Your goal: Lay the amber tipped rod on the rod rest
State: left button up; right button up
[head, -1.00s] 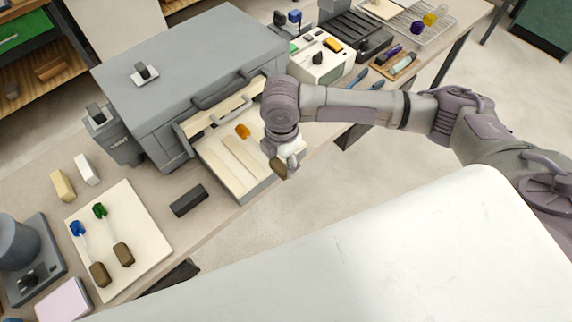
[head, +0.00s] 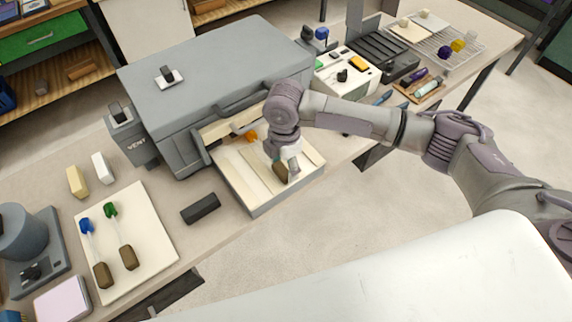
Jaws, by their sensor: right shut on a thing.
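My right gripper (head: 287,163) points down over the open pale tray (head: 255,208) at the front of the grey box. It is shut on the amber tipped rod near its brown handle (head: 281,174). The orange tip (head: 251,137) shows farther back, near the box's opening; most of the shaft is hidden or too thin to see. I cannot tell whether the rod touches the tray's long raised strips (head: 247,170). Nothing is clearly marked as the rod rest. A cream board (head: 150,232) at left bears a blue tipped rod (head: 86,226) and a green tipped rod (head: 110,210). My left gripper is out of view.
The grey box (head: 215,65) stands behind the tray. A black block (head: 200,208) lies left of the tray. A wire rack (head: 465,62) with purple and yellow pieces and a white device (head: 345,82) stand at right.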

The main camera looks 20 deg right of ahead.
jog(key=shift+f+p, duration=0.25)
jog(key=shift+p, duration=0.05)
dwell(0.4)
jog(key=o, duration=1.3)
jog(key=shift+c, duration=0.2)
jog(key=shift+r, duration=0.1)
notch_tip(320, 180, up, 12)
